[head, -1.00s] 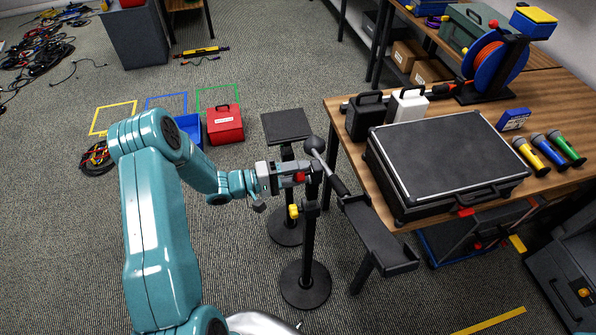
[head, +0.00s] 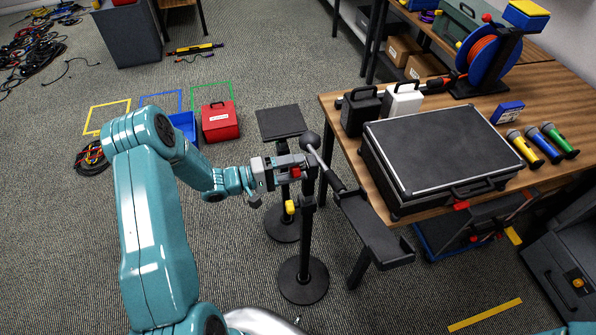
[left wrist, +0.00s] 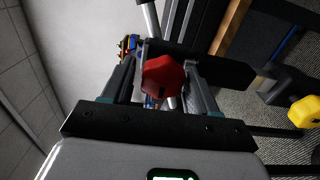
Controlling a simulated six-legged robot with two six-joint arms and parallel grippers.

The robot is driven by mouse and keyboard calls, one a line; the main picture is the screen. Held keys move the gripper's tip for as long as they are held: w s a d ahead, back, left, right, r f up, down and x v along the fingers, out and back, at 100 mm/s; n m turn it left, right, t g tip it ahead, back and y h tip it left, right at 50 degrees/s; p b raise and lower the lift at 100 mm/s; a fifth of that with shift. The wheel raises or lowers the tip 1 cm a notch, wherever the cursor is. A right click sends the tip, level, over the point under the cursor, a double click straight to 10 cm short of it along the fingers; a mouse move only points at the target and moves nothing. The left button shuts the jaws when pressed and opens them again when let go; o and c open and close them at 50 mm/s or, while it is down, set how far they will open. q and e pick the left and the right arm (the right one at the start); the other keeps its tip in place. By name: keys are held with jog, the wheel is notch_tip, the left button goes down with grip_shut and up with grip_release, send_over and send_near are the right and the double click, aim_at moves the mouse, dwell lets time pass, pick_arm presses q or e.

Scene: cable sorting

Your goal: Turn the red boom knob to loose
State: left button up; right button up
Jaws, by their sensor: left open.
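The red boom knob (head: 296,173) is at the top of a black stand (head: 307,230), by the boom clamp. My left gripper (head: 291,168) reaches it from the left. In the left wrist view the red knob (left wrist: 163,82) shows between the two fingers (left wrist: 161,85) of my left gripper. The fingers are open, one on each side of it; whether either touches it I cannot tell. A yellow knob (head: 290,207) sits lower on the stand and also shows at the right of the left wrist view (left wrist: 305,111). My right gripper is not seen.
A wooden table (head: 345,125) with a black case (head: 440,145) stands to the right. A black tray (head: 372,230) is close by the stand. A second stand with a square top (head: 280,121) is behind. A red box (head: 220,123) lies on the floor at the left.

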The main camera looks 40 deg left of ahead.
pick_arm(q)
jog(key=shift+d+f, duration=0.1)
jog(key=shift+f, duration=0.15)
